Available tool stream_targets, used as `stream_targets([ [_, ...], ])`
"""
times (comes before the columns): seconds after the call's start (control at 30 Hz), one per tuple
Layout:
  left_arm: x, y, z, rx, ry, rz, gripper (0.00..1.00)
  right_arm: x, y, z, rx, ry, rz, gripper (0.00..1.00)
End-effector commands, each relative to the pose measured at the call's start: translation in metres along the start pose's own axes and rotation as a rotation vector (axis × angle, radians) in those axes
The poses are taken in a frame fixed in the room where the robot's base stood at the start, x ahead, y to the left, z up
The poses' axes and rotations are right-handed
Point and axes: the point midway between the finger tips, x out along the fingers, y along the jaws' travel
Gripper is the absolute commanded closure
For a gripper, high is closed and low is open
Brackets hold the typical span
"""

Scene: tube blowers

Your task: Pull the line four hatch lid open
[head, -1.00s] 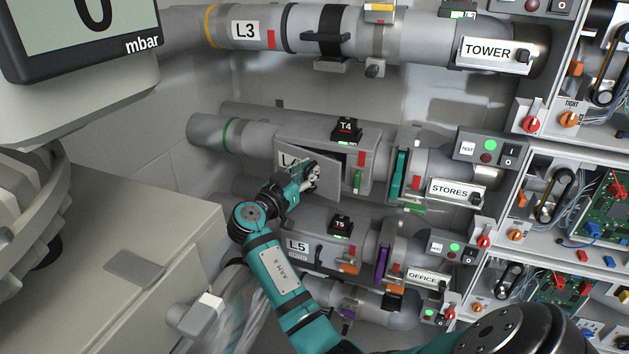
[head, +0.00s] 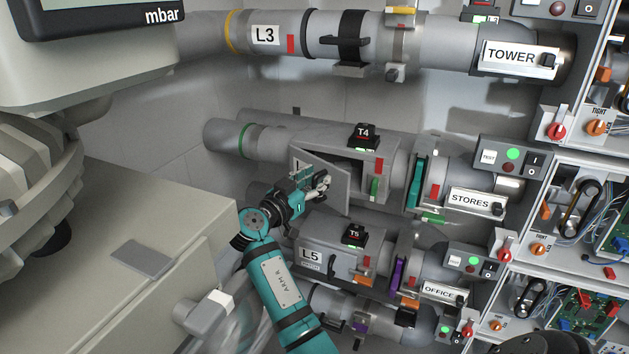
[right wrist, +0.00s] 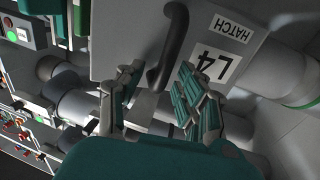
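The line four hatch lid (head: 335,187) is a grey plate on the L4 pipe box. It stands partly open, swung out, with a dark gap on its right side in the head view. Its label "L4 HATCH" (right wrist: 222,50) and dark curved handle (right wrist: 172,40) show in the right wrist view. My right gripper (head: 322,182) is at the lid's outer face. In the right wrist view its fingers (right wrist: 160,80) are apart, with the handle's lower end between them and space beside it. Whether a finger touches the handle is unclear. My left gripper is not in view.
The L4 box carries a black T4 tag (head: 363,138) on top. The L5 box (head: 335,252) lies close below my right gripper. The L3 pipe (head: 330,35) runs above. A beige cabinet (head: 130,270) stands left of my right arm. Electronics shelves (head: 580,215) are at right.

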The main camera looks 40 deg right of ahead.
Motion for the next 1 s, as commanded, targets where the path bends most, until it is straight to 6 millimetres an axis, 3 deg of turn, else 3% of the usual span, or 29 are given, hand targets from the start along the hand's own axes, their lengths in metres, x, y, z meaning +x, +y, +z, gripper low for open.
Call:
stream_targets([
  [0.17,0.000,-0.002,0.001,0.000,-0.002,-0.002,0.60,0.000,0.000,-0.012,0.004,0.001,0.001,0.64],
  [0.6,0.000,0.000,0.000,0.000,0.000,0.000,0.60,-0.001,-0.002,-0.088,0.003,0.000,-0.001,0.64],
  [1.0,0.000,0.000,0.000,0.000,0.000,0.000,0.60,-0.001,-0.002,-0.100,-0.001,0.000,-0.002,0.64],
])
